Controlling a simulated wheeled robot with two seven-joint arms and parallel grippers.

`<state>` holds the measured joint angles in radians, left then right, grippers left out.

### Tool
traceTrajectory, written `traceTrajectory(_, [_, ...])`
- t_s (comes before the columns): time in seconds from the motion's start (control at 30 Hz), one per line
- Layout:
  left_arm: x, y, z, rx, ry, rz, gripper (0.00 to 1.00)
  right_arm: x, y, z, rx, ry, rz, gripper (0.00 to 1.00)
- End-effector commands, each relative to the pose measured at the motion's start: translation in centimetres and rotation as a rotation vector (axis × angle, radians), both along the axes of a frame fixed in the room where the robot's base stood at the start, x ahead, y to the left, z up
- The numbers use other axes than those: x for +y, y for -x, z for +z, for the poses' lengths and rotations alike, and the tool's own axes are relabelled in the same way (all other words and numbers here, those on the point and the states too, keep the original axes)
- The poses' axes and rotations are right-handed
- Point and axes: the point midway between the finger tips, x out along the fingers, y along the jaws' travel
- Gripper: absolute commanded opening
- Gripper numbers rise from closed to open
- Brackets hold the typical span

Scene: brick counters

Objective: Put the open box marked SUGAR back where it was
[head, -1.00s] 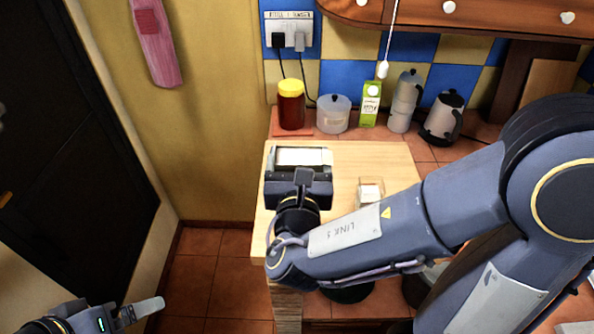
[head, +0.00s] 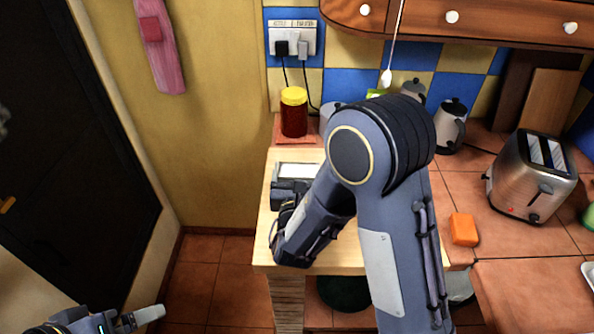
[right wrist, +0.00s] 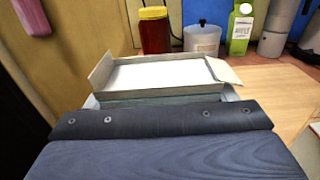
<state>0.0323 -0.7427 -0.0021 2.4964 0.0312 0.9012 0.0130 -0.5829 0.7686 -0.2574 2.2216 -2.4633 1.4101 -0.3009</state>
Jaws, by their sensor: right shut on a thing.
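An open-topped box (head: 297,170) with white contents is at the back left of the pale wooden worktop (head: 262,250). In the right wrist view the box (right wrist: 103,75) looks upright, its flaps folded out. No marking on it is readable. My right gripper (head: 291,192) is shut on the near side of the box; its dark jaw body fills the lower right wrist view and hides the box's near face. Whether the box touches the worktop I cannot tell. My left gripper (head: 137,318) hangs at the lower left, far from the box; its jaw opening is unclear.
Behind the box stand a yellow-lidded jar (head: 293,112), a white canister (right wrist: 202,40) and a green carton (right wrist: 241,30). A kettle (head: 451,127), toaster (head: 530,175) and orange block (head: 463,229) are to the right. My right arm covers much of the worktop.

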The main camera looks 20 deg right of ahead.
Motion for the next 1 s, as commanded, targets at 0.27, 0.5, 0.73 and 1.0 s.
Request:
traceTrajectory(0.27, [0.0, 0.0, -0.4, 0.0, 0.0, 0.0, 0.97, 0.0, 0.0, -0.2, -0.003, 0.0, 0.0, 0.46])
traceTrajectory(0.5, [0.0, 0.0, -0.4, 0.0, 0.0, 0.0, 0.97, 0.0, 0.0, -0.3, -0.001, 0.0, 0.0, 0.98])
traceTrajectory(0.73, [0.0, 0.0, -0.4, 0.0, 0.0, 0.0, 0.97, 0.0, 0.0, -0.2, -0.001, 0.0, 0.0, 0.99])
traceTrajectory(1.0, [0.0, 0.0, -0.5, 0.0, 0.0, 0.0, 0.97, 0.6, 1.7, -0.1, 0.0, 0.0, 0.004, 0.99])
